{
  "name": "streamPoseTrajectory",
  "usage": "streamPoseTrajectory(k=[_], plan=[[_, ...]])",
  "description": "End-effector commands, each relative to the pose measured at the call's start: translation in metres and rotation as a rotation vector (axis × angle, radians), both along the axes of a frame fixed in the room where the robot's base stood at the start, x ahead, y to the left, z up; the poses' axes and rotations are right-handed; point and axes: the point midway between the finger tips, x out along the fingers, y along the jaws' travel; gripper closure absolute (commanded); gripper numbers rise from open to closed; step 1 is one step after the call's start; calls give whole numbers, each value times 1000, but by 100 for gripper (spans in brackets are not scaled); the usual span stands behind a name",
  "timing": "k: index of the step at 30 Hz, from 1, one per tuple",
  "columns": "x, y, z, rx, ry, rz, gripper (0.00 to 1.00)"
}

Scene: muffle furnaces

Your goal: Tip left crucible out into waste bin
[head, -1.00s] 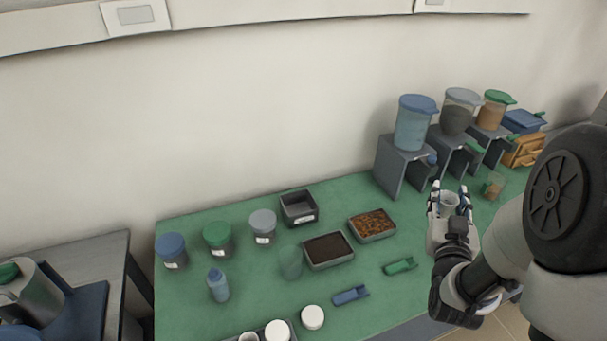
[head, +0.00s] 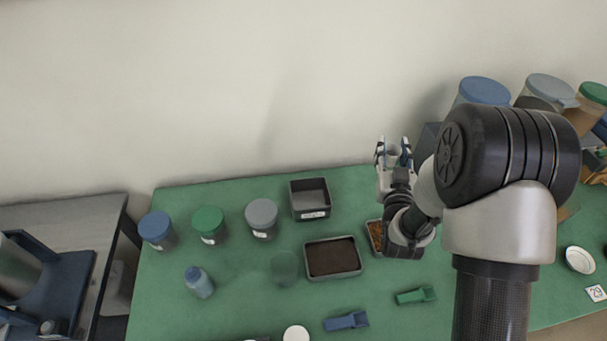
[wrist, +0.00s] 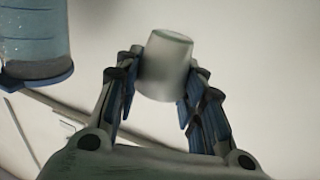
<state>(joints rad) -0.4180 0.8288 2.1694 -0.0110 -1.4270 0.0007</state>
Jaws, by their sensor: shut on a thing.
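My gripper (head: 393,156) is shut on a small pale crucible (wrist: 166,66), gripped between its two blue-padded fingers. In the head view the crucible (head: 393,159) is held raised over the back right of the green bench. A dark square open bin (head: 296,211) with a white label stands at the back of the bench, left of my gripper and apart from it. Its label is too small to read. I cannot see what is inside the crucible.
A tray of dark grains (head: 308,271) stands in front of the bin; a tray of brown bits (head: 374,227) is partly hidden by my wrist. Lidded jars (head: 261,219) stand left. A blue scoop (head: 346,321) and green scoop (head: 416,296) lie in front. Large containers (head: 484,91) stand right.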

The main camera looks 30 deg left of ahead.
Motion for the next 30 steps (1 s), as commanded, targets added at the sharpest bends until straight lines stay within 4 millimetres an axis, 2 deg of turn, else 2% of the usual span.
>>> streamPoseTrajectory(k=[1, 3, 9, 15, 21, 30], plan=[[-7, 23, -13, -1, 3, 39, 88], [-16, 51, -26, -1, 3, 87, 88], [-50, 127, -63, -1, 2, 219, 88], [-85, 182, -93, -1, 2, 322, 88], [-105, 207, -107, 0, 0, 372, 88], [-108, 211, -118, 0, 0, 379, 88]])
